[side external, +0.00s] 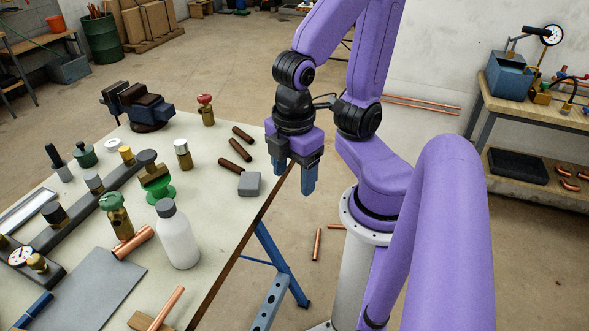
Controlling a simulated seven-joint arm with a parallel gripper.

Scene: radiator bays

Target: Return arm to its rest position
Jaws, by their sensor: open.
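My gripper (296,178) hangs from my purple arm with its blue fingers pointing down. It is at the right edge of the worktable (222,215), just past a grey block (249,184). The jaws are open and I see nothing between them. My arm is bent, with the gripper close to my own base.
The table holds a white bottle (178,237), a green stand (160,190), several brown rods (235,168), brass valves (117,217) and a vise (143,106). A side bench (525,110) with a gauge and tools stands at right. Copper pipes (317,244) lie on the floor.

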